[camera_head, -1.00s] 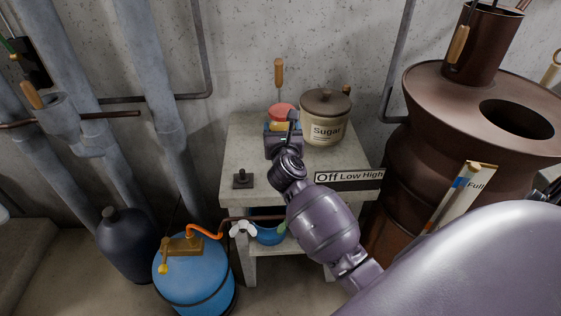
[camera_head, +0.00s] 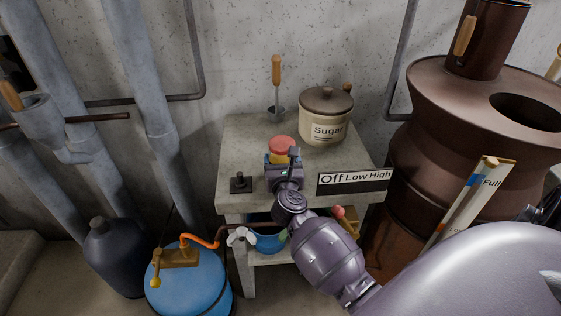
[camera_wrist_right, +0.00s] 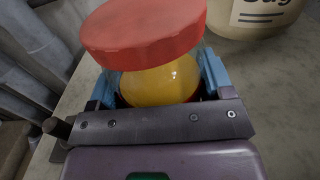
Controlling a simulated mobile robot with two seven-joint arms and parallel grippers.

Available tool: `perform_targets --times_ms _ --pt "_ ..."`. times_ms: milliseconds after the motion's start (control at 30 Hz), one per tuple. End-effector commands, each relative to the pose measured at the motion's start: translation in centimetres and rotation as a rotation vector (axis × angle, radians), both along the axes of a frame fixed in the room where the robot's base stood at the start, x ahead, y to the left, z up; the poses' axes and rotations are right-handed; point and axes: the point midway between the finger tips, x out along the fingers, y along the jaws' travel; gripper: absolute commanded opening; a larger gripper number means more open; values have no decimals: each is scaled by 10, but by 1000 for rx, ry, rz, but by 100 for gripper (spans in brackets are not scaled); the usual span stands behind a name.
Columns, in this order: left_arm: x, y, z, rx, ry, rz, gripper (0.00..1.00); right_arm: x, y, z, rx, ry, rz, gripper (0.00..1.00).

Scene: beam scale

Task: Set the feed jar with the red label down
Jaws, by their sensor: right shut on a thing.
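The feed jar has a red lid (camera_head: 282,145) and yellow contents. It shows large in the right wrist view (camera_wrist_right: 150,75), where it looks slightly tilted in the picture. My right gripper (camera_head: 282,160) is shut on it, with a blue finger on each side of the glass. The jar is over the middle of the small concrete table (camera_head: 240,145). I cannot tell whether its base touches the top. Its label is mostly hidden; only a thin red edge shows low on the glass. My left gripper is not in view.
A Sugar crock (camera_head: 325,115) stands behind and right of the jar. A wooden-handled tool (camera_head: 276,75) stands at the back. A small black knob (camera_head: 240,182) is at the left front, and an Off Low High sign (camera_head: 353,179) at the right front. The table's left back is bare.

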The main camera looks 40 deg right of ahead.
Motion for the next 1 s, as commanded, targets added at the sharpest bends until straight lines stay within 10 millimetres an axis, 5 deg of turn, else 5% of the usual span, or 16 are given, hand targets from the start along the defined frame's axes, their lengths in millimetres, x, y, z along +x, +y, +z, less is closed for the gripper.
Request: perform_targets --times_ms 300,333,500,867,1000 --pt "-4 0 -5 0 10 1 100 0 0 -4 0 -1 0 43" --pt "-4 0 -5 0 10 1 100 0 0 -3 1 -1 0 77" --pt "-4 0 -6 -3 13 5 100 0 0 -3 0 -1 0 99" --pt "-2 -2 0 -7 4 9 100 0 0 5 -1 -3 0 99" --pt "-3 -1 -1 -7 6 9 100 -17 10 1 3 1 1 99"
